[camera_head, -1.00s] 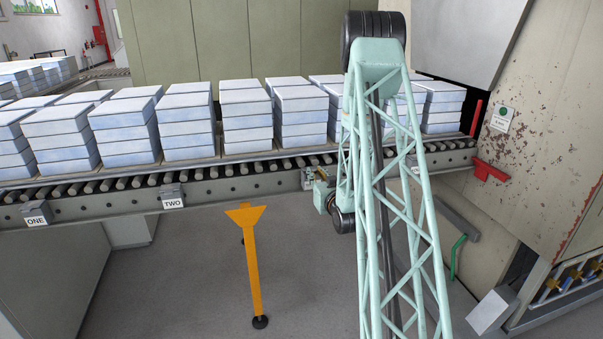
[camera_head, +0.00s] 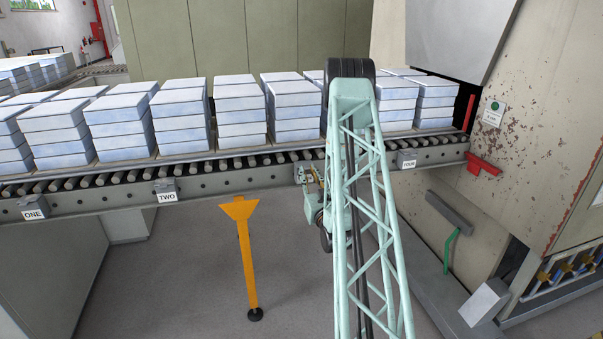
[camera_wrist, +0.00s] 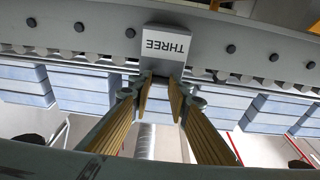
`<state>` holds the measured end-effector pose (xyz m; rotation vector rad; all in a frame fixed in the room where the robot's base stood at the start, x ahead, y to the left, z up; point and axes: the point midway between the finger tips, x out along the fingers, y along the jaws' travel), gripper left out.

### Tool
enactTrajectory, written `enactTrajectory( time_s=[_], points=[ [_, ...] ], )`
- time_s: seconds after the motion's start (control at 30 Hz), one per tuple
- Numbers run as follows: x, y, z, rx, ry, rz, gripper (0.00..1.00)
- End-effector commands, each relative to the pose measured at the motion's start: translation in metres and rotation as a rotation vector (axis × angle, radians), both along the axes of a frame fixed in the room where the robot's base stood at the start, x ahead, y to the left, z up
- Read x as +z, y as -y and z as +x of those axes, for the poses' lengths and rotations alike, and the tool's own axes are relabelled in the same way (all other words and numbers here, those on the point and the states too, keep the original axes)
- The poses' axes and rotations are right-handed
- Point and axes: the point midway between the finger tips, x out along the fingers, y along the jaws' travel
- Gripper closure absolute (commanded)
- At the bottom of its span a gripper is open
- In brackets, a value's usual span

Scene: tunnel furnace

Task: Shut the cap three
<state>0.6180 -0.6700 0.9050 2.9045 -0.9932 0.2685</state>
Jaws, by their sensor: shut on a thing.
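In the wrist view, cap three (camera_wrist: 167,46) is a grey box-like cap on the conveyor's side rail, its label THREE upside down in the picture. The yellow-padded fingers of my gripper (camera_wrist: 163,88) are closed around its near edge, one on each side. In the camera_head view my gripper (camera_head: 306,178) is at the rail between caps two and four, small and partly covered by my arm. I cannot make out cap three clearly there. How far the cap is swung is hard to tell.
The roller conveyor (camera_head: 215,187) carries several stacks of pale blue-white blocks behind the rail. Cap one (camera_head: 33,208), cap two (camera_head: 165,190) and cap four (camera_head: 406,159) sit along it. An orange post (camera_head: 246,260) stands in front. A red bracket (camera_head: 483,166) is at right.

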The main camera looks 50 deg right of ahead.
Motion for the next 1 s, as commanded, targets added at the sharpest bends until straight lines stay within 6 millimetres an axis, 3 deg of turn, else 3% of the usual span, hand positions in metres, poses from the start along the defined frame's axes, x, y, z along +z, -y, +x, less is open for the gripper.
enactTrajectory(
  time_s=[0.43,0.47,0.6,1.0],
  points=[
    [-0.0015,0.0016,-0.0027,-0.003,0.004,-0.002,1.00],
    [-0.0015,0.0016,-0.0027,-0.003,0.004,-0.002,0.83],
    [-0.0014,0.0016,-0.0027,-0.003,0.004,-0.002,0.70],
    [0.0003,0.0016,-0.0026,-0.003,0.005,-0.003,0.69]
  ],
)
